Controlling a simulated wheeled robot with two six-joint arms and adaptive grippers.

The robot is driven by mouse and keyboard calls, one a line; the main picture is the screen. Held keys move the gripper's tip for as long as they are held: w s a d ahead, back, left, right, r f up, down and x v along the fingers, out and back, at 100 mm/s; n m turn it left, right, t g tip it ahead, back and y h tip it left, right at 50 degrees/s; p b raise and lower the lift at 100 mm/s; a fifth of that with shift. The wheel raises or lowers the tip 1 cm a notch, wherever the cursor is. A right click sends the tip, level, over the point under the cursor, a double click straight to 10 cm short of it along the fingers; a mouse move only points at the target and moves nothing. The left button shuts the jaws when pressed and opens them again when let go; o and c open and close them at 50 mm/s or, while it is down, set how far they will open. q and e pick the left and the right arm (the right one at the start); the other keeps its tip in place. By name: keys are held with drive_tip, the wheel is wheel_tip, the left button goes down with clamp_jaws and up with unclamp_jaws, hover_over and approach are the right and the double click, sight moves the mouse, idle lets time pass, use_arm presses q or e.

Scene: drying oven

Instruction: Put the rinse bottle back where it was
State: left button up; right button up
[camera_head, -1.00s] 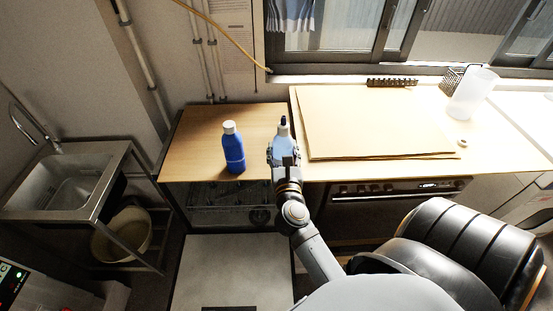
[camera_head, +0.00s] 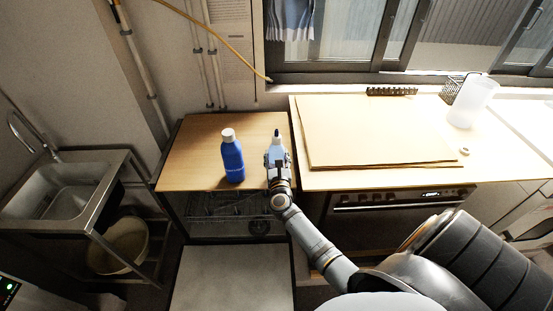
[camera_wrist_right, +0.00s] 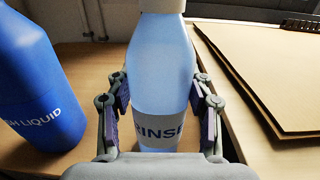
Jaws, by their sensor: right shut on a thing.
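The rinse bottle (camera_head: 276,151) is light blue with a dark tip, and stands upright over the right part of the small wooden counter top. In the right wrist view, the rinse bottle (camera_wrist_right: 163,75) shows its grey "RINSE" label between the fingers. My right gripper (camera_head: 278,165) is shut on it; the same gripper (camera_wrist_right: 160,110) has a finger on each side of the bottle. Whether the bottle's base touches the wood is hard to tell. My left gripper is not in view.
A dark blue bottle (camera_head: 232,158) with a white cap stands just left of the rinse bottle; in the wrist view this blue bottle (camera_wrist_right: 35,85) reads "SH LIQUID". Brown boards (camera_head: 370,130) lie on the right counter. A sink (camera_head: 70,190) is at the left. The wood behind the bottles is clear.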

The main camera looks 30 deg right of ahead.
drive_tip(key=shift+f, duration=0.15)
drive_tip(key=shift+f, duration=0.15)
drive_tip(key=o, duration=1.5)
drive_tip(key=shift+s+a, duration=0.2)
drive_tip(key=b+v, duration=0.2)
drive_tip(key=v, duration=0.9)
drive_tip(key=shift+s+a+r, duration=0.15)
drive_tip(key=shift+s+r, duration=0.1)
drive_tip(key=shift+r, duration=0.05)
